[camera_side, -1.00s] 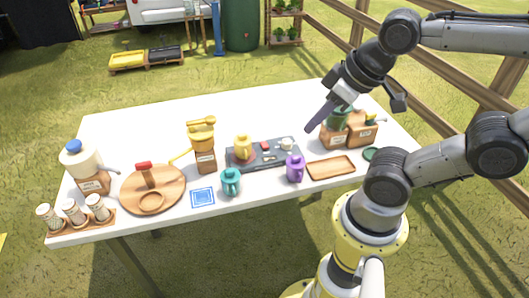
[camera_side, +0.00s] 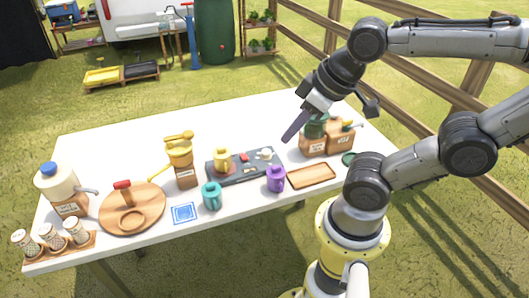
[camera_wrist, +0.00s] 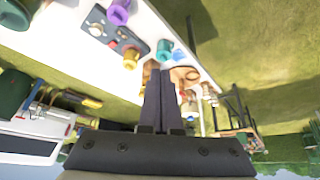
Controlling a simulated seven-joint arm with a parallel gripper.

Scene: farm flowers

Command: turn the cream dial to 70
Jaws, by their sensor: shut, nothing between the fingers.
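The cream dial (camera_side: 265,154) sits at the right end of a dark panel (camera_side: 236,172) on the white table. Its pointer and scale are too small to read. A red button or block (camera_side: 244,157) is beside it on the panel. A yellow mug (camera_side: 221,160) stands at the panel's left end. My gripper (camera_side: 285,140) is shut and empty, tilted in the air near the dial, with its fingertips apart from it. In the wrist view, the dial (camera_wrist: 96,30) is at upper left, away from the fingers (camera_wrist: 160,74).
Wooden boxes (camera_side: 313,147) stand close to the right of my gripper. A yellow grinder (camera_side: 180,152) stands left of the panel. The back of the table is clear.

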